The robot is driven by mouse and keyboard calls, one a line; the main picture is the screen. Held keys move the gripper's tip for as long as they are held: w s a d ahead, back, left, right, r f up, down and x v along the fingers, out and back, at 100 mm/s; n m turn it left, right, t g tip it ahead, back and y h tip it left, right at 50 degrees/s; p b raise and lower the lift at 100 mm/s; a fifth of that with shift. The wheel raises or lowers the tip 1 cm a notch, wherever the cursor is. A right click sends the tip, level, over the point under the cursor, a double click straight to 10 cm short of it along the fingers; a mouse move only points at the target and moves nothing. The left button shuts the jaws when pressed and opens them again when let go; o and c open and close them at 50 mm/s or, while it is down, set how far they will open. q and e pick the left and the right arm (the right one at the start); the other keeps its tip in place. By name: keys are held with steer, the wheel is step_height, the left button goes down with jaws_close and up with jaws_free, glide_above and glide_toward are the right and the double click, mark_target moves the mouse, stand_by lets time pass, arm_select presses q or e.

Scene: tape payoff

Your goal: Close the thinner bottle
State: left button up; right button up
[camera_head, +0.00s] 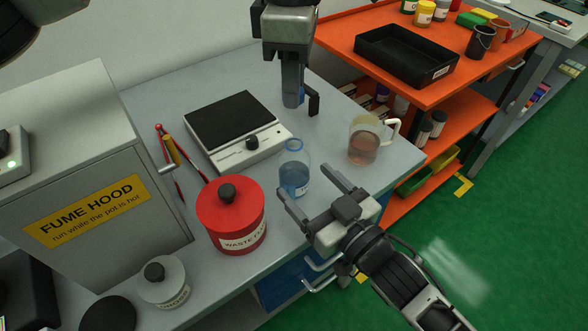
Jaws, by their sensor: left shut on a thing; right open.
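A clear bottle with blue liquid (294,175), likely the thinner bottle, stands upright on the grey bench with no cap visible on its neck. Its label is too small to read. My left gripper (300,100) is above and behind the bottle, shut on a small blue thing (302,90), perhaps a cap, mostly hidden by the fingers. My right gripper (312,192) is open at the bench's front edge. Its fingers point toward the bottle; I cannot tell whether they touch it.
A red waste can (232,213) stands left of the bottle. A hotplate (235,125) is behind it. A glass jug of brown liquid (363,145) stands to the right. A white lidded jar (163,285) is front left; an orange cart (450,90) is right.

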mark_target(303, 180)
steer(key=shift+x, duration=1.75)
steer(key=c, duration=1.4)
arm_select(q)
steer(key=shift+f, duration=2.5)
arm_select(e)
steer(key=shift+c, duration=0.3)
arm_select(q)
steer(key=shift+d+f, duration=0.1)
steer(key=shift+f, duration=0.8)
steer(key=shift+f, duration=0.55)
